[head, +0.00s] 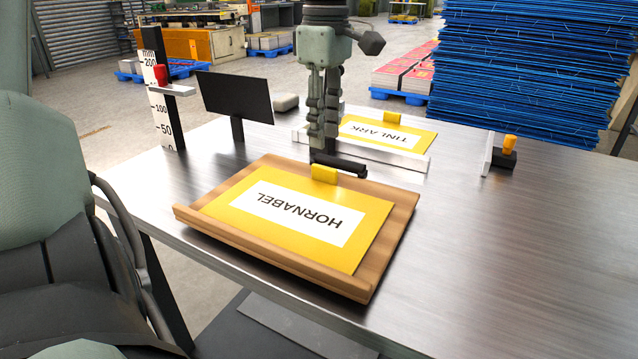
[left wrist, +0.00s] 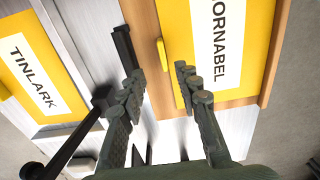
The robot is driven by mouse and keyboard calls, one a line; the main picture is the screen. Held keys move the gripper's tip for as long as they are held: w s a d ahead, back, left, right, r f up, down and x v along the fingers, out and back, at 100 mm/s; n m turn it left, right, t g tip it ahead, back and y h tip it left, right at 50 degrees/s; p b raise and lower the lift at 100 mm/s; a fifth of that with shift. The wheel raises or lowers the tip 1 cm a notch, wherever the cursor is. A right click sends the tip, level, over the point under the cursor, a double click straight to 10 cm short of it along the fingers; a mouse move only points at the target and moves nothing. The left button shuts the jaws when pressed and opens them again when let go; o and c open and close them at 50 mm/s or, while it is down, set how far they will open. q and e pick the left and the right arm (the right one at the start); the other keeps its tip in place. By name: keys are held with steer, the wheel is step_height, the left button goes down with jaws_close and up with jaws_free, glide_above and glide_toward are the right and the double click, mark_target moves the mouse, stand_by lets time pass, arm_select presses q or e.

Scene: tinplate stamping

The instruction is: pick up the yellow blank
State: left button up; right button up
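A yellow blank with a white HORNABEL label (head: 345,208) lies in a wooden tray (head: 195,222). A small yellow tab (head: 324,173) stands at its far edge, and shows in the left wrist view (left wrist: 161,55). A second yellow blank, labelled TINLARK (head: 420,133), lies on the table behind a pale rail. My left gripper (head: 323,143) points down just above and behind the HORNABEL tab. In the left wrist view its fingers (left wrist: 160,75) are apart, with the tab showing beyond the gap and nothing held. My right gripper is not in view.
A black bar (head: 342,163) lies at the tray's far edge, close to my left fingertips. A pale rail (head: 400,159) crosses behind it. A black panel (head: 235,96) and a height scale (head: 161,100) stand left. The table's right side is mostly clear.

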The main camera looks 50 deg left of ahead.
mark_target(324, 166)
arm_select(q)
steer(key=f, duration=0.7)
steer(key=shift+s+d, duration=0.2)
jaws_close()
